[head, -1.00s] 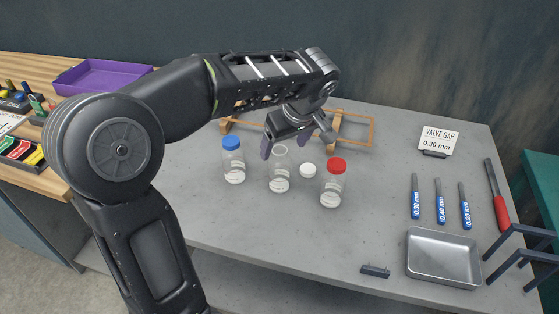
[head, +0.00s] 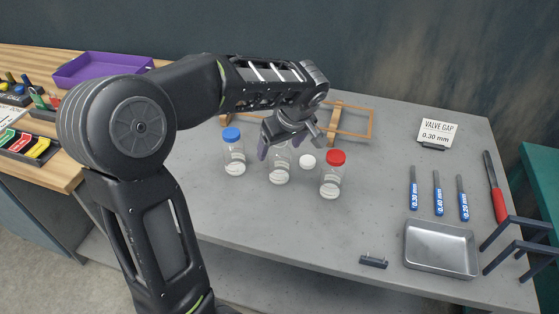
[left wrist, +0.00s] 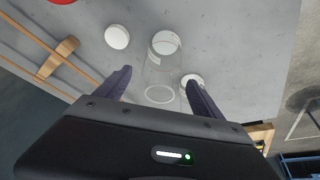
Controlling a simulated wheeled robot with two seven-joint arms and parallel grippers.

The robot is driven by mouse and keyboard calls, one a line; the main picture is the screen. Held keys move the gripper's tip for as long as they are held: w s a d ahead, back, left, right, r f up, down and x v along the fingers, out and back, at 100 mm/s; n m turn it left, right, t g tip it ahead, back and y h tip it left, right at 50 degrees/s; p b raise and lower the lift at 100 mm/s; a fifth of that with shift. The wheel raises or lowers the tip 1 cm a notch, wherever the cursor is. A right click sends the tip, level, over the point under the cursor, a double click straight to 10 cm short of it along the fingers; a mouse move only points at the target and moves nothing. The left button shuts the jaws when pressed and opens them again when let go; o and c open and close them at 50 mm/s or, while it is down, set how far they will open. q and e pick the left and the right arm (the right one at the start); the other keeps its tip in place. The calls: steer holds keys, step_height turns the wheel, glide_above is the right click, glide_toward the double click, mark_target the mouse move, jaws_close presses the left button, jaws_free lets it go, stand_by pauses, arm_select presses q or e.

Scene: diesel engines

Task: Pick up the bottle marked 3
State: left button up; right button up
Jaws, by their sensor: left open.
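Three clear bottles stand on the grey table. One has a blue cap (head: 232,134), one has a red cap (head: 336,158), and the middle bottle (head: 280,172) has no cap. A white round cap (head: 307,161) lies beside the middle bottle. I cannot read a number on any bottle. My left gripper (head: 281,148) is open above the middle bottle, with its fingers at either side of the top. In the left wrist view the uncapped bottle (left wrist: 164,46) shows between the open fingers (left wrist: 156,77), its round mouth nearest me. I cannot tell whether the fingers touch it.
A wooden frame (head: 371,124) stands behind the bottles. To the right are blue-handled gauges (head: 438,194), a metal tray (head: 440,248), a red-handled tool (head: 498,205) and a valve gap sign (head: 438,133).

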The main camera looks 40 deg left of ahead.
arm_select(q)
steer(key=x, duration=0.3)
steer(key=shift+a+f, duration=0.1)
steer(key=shift+f, duration=0.05)
steer(key=shift+c, duration=0.6)
steer(key=c, duration=1.4)
